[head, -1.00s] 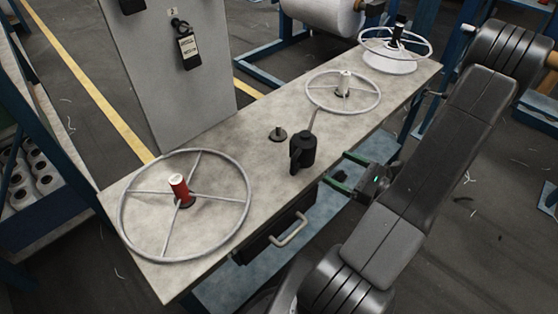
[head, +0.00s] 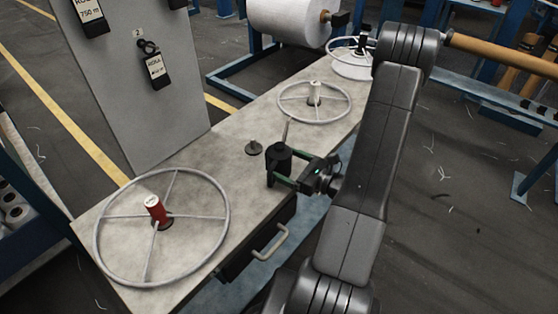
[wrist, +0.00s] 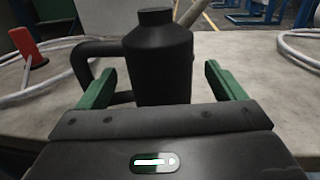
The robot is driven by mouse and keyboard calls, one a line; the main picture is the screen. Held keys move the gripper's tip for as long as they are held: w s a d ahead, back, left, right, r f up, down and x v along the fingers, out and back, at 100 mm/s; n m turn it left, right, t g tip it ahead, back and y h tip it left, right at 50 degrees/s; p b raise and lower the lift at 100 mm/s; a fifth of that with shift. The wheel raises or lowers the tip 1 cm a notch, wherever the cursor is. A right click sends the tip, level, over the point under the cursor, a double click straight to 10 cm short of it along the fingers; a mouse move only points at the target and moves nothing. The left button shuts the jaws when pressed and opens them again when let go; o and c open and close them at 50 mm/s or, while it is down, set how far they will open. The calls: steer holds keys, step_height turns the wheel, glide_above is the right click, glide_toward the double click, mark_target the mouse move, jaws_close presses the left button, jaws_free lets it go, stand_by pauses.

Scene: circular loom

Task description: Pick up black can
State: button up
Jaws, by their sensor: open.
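The black can (head: 279,163) stands upright on the grey table near its front edge, with a thin spout rising from it. In the wrist view the can (wrist: 158,62) has a narrower neck on top and a curved handle on its left. My gripper (head: 289,169) is open, with its green fingers reaching the can from the right in the head view. In the wrist view the fingers of my gripper (wrist: 162,85) lie on either side of the can, with gaps visible. The can's lower part is hidden behind my gripper.
A large wheel ring with a red spool (head: 156,209) lies at the table's near left. Another ring with a white spool (head: 314,93) is farther back. A drawer handle (head: 270,244) juts from the table front.

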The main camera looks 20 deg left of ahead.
mark_target(275, 159)
steer(key=shift+x, duration=2.25)
steer(key=c, duration=1.3)
